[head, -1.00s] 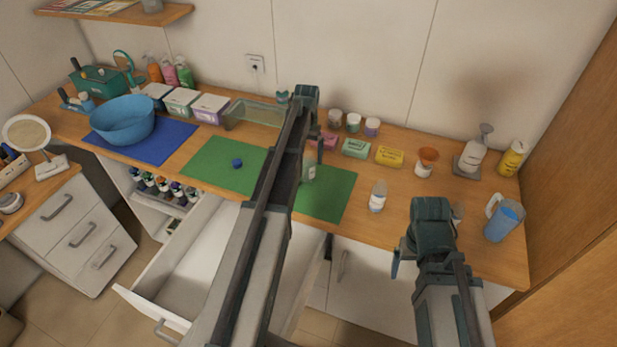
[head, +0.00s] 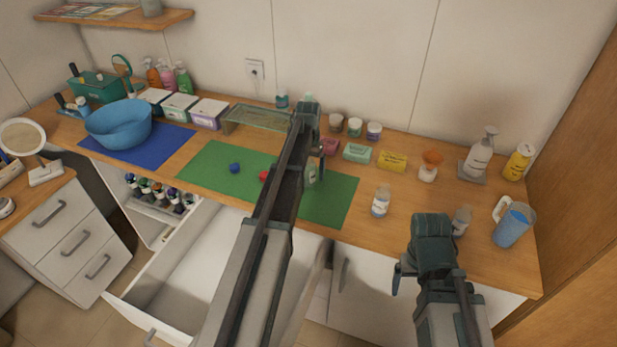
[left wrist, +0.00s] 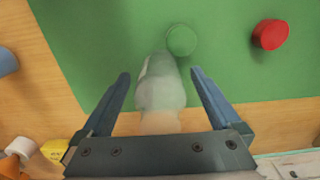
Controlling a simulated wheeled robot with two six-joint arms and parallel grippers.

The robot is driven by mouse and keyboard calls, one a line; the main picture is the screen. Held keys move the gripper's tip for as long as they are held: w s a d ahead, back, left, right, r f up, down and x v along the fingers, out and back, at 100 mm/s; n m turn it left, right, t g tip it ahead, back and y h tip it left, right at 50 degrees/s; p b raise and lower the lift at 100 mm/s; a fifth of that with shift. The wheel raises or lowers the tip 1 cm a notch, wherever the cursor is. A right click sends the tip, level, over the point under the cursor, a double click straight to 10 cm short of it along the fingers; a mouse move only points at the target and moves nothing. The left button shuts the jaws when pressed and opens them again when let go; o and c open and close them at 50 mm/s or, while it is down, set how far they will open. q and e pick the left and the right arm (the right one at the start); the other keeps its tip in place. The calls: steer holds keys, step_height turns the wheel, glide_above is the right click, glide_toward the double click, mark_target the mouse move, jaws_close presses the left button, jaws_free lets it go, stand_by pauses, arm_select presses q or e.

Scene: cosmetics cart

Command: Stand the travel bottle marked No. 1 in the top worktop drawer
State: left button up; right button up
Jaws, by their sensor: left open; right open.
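A clear travel bottle (head: 311,174) stands on the green mat (head: 330,203), partly hidden by my left arm. My left gripper (head: 318,163) is at this bottle. In the left wrist view the pale, blurred bottle (left wrist: 160,92) is between the two open fingers (left wrist: 163,85), with a gap on each side. I cannot read its label. Two similar bottles stand to the right, one on bare wood (head: 381,201) and one behind my right arm (head: 461,221). The top worktop drawer (head: 147,283) is pulled open below the mat. My right gripper (head: 398,277) is open and empty before the worktop's front edge.
A blue cap (head: 235,168) and a red cap (head: 264,176) lie on the mat. A green cap (left wrist: 181,40) shows beside the bottle in the wrist view. Small boxes (head: 357,152) and jars (head: 355,126) stand behind. A blue jug (head: 512,225) is at the right.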

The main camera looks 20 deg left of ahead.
mark_target(309, 160)
arm_select(q)
steer(key=c, duration=1.4)
steer(key=shift+c, duration=0.2)
steer(key=shift+r, duration=0.15)
steer(key=shift+r+p, duration=0.55)
steer(key=shift+p, duration=0.1)
step_height(309, 160, up, 3)
steer(key=p, duration=0.3)
steer(key=shift+s+d+f, duration=0.15)
steer(key=shift+s+d, duration=0.35)
steer(key=shift+s+d+f, duration=0.15)
steer(key=shift+s+d, duration=0.3)
steer(key=s+d+r, duration=0.1)
steer(key=s+d, duration=0.7)
steer(key=d, duration=0.2)
steer(key=shift+s+d+p, duration=0.15)
steer(key=shift+s+p, duration=0.1)
steer(key=shift+p, duration=0.05)
